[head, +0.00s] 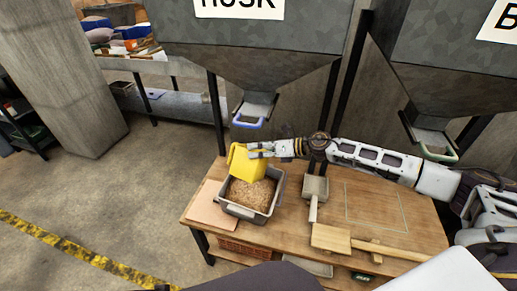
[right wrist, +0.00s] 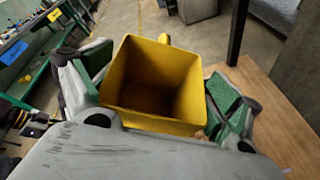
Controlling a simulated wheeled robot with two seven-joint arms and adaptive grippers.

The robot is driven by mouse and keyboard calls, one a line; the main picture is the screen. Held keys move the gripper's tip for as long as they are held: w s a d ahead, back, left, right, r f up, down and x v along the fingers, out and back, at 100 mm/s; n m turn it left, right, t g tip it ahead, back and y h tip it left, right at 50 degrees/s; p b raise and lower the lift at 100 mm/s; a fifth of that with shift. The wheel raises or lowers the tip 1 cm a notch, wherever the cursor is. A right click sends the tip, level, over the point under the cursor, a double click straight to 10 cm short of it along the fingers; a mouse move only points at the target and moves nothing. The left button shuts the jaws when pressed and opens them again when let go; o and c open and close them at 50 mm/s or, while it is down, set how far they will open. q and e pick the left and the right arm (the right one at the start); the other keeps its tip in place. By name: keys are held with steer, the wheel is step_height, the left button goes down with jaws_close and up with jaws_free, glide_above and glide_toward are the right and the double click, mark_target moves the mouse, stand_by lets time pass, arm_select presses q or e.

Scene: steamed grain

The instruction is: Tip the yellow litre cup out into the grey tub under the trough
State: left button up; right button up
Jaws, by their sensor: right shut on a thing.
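The yellow litre cup (head: 242,163) is tilted above the back left of the grey tub (head: 234,211). My right gripper (head: 262,149) is shut on the cup, with its arm coming in from the right. In the right wrist view the cup (right wrist: 152,124) sits between the two green finger pads, with its open mouth facing the camera. Its inside looks empty, with a brownish shade at the bottom. The tub stands on the wooden table and holds brown grain (head: 252,194). My left gripper is not in view.
Above and behind the tub hangs the HUSK hopper's spout with a blue handle (head: 247,124). A pinkish board (head: 208,206) lies left of the tub. A grey-headed tool (head: 314,190) and a wooden mallet (head: 331,238) lie to the right. A second spout has a green handle (head: 438,155).

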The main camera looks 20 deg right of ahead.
steer(key=shift+r+n+t+h+p, duration=0.4)
steer(key=shift+n+p, duration=0.7)
steer(key=shift+p, duration=0.8)
steer(key=shift+r+n+t+h+p, duration=0.15)
steer(key=shift+n+t+h+p, duration=0.75)
steer(key=shift+p, duration=2.7)
